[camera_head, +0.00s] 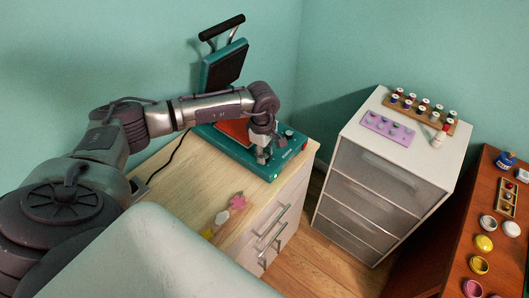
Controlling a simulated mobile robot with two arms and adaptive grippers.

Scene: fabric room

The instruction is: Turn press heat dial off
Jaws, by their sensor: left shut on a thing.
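The teal heat press (270,176) stands on a light wood cabinet with its lid (224,68) and black handle raised. An orange-red pad (234,131) lies on its base. A small dark knob (289,134) shows on the front panel to the right of my gripper. My left gripper (262,159) points down at the front panel of the press, shut on a small part there that looks like a dial. The fingers mostly hide that part, so its marking and turn cannot be read. My right gripper is not in view.
The wood cabinet top (180,190) holds a small pink flower shape (238,201). A black cord runs from the press at left. A white drawer unit (345,131) with spool racks stands at right. A reddish-brown table (455,262) with small jars is at the far right.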

